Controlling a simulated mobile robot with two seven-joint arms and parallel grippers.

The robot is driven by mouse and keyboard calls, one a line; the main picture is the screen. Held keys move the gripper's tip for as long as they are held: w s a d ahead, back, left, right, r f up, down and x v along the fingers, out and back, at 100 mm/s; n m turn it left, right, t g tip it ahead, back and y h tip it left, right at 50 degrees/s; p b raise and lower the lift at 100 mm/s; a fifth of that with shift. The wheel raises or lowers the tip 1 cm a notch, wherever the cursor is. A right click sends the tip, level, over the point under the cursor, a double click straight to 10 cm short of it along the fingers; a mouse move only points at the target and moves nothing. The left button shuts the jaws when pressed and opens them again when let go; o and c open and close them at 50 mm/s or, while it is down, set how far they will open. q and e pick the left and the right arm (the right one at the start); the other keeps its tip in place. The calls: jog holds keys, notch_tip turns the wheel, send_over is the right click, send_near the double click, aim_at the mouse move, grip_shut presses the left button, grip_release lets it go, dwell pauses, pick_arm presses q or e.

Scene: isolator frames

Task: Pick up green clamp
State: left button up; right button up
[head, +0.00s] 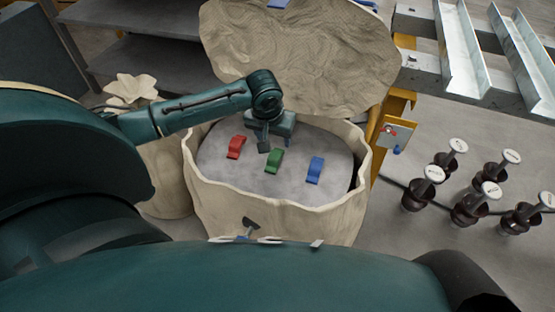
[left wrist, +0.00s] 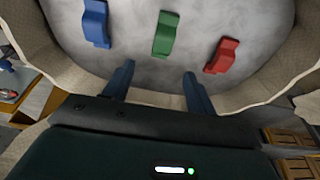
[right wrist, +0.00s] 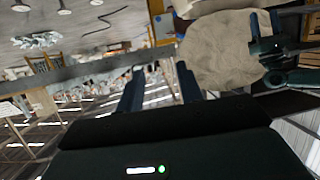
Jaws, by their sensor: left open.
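The green clamp (head: 274,161) lies on the grey round top of a beige bin, between the red clamp (head: 236,147) and the blue clamp (head: 315,169). In the left wrist view the green clamp (left wrist: 164,33) is ahead of the fingers, near the middle. My left gripper (head: 277,143) is over the bin top, just behind the green clamp in the head view. Its two fingers are apart with nothing between them, as the left wrist view (left wrist: 158,80) shows. My right gripper (right wrist: 158,85) has its fingers apart and empty, facing away from the clamps.
The bin's wavy beige rim (head: 280,206) rises around the grey surface (head: 225,170). A raised beige lid (head: 300,55) stands behind it. To the right are an orange post with a switch box (head: 396,133), several dark isolators (head: 470,208) on the floor and metal beams (head: 465,50).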

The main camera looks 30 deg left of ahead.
pick_arm(q)
jog(key=b+x, duration=0.1)
jog(key=x, duration=0.3)
jog(key=b+x, duration=0.1)
jog(key=x, duration=0.1)
jog(key=s+b+x, duration=0.1)
jog(key=x, duration=0.1)
jog(key=shift+w+f, duration=0.1)
jog(key=shift+f, duration=0.35)
jog(key=shift+w+a+f, duration=0.1)
jog(key=shift+f, duration=0.05)
pick_arm(e)
jog(key=shift+w+a+f+n+t+y, duration=0.45)
jog(key=shift+w+f+n+t, duration=0.25)
jog(key=shift+t, duration=0.2)
pick_arm(q)
jog(key=shift+c, duration=0.2)
grip_shut()
pick_arm(e)
jog(key=shift+f, duration=0.1)
